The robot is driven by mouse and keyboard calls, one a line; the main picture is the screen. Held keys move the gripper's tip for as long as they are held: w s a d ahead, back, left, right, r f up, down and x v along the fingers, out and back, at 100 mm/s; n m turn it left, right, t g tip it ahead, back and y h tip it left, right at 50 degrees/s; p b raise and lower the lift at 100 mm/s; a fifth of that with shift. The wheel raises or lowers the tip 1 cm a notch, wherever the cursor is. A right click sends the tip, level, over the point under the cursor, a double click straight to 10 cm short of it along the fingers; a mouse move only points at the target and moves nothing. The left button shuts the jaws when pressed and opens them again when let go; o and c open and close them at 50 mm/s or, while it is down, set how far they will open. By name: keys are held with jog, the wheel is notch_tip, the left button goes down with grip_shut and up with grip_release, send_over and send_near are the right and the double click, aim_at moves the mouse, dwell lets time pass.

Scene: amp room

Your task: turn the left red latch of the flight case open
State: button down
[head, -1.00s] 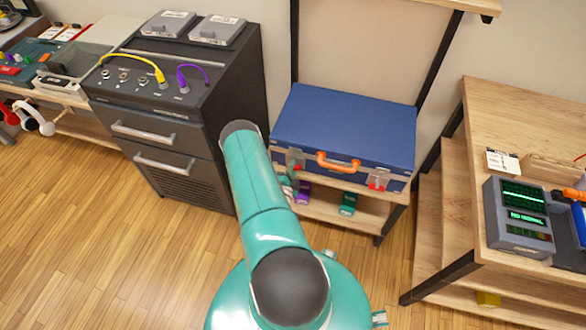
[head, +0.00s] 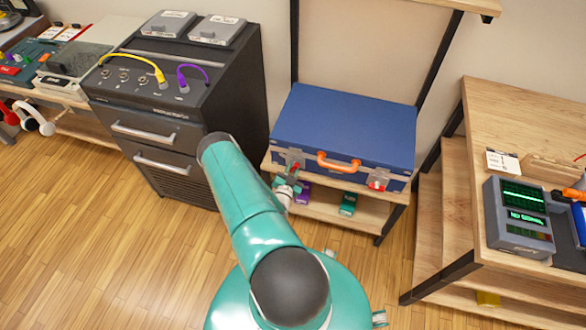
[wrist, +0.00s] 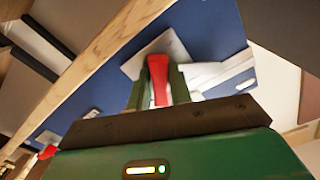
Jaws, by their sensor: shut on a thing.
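The blue flight case (head: 345,122) lies closed on a wooden shelf, with an orange handle (head: 338,163) on its front. The left red latch (wrist: 158,80) sits on a pale metal plate in the wrist view. My gripper (wrist: 156,88) is shut on this latch, with one finger on each side. In the head view my gripper (head: 287,181) is at the case's front left corner, and it largely hides the left latch. The right red latch (head: 377,185) shows at the front right of the case.
A dark cabinet (head: 185,120) with drawers and cables stands close to the left. A purple box (head: 303,193) and a green box (head: 348,204) are on the lower shelf. A wooden bench (head: 520,120) with a meter stands right. Floor at front left is clear.

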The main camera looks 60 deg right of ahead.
jog(key=n, duration=0.5)
jog(key=shift+n, duration=0.4)
jog(key=c, duration=2.1)
grip_release()
jog(key=shift+n, duration=2.1)
jog(key=shift+o, duration=0.2)
jog(key=o, duration=0.9)
jog(key=shift+o, duration=0.2)
jog(key=shift+a, duration=0.1)
jog(key=s+a, duration=0.2)
jog(key=a, duration=1.1)
jog(key=shift+a, duration=0.25)
